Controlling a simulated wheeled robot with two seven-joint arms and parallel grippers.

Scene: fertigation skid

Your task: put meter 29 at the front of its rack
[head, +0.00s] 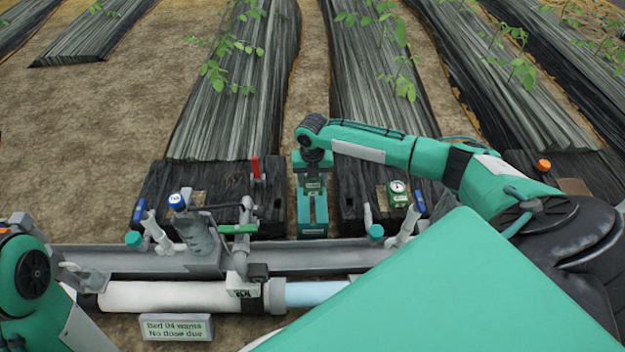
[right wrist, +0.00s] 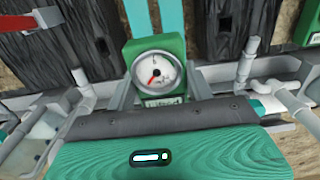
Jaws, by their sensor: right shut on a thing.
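My right gripper (head: 312,172) points down over the teal rack (head: 313,230), which stands between two dark blocks in the head view. In the right wrist view its fingers (right wrist: 158,92) are shut on a green meter (right wrist: 130,52) with a round white dial and a red needle. The plate under the dial is too small to read, so I cannot confirm the number. Two teal strips of the rack show beyond the meter in that view. Whether the meter touches the rack, I cannot tell. Only part of my left arm shows at the left edge; its gripper is out of view.
Another green gauge (head: 397,190) sits on the right dark block (head: 360,212). A grey rail and white pipe (head: 170,296) run in front, with a sign (head: 177,328) reading "Bed 04 wants No dose due".

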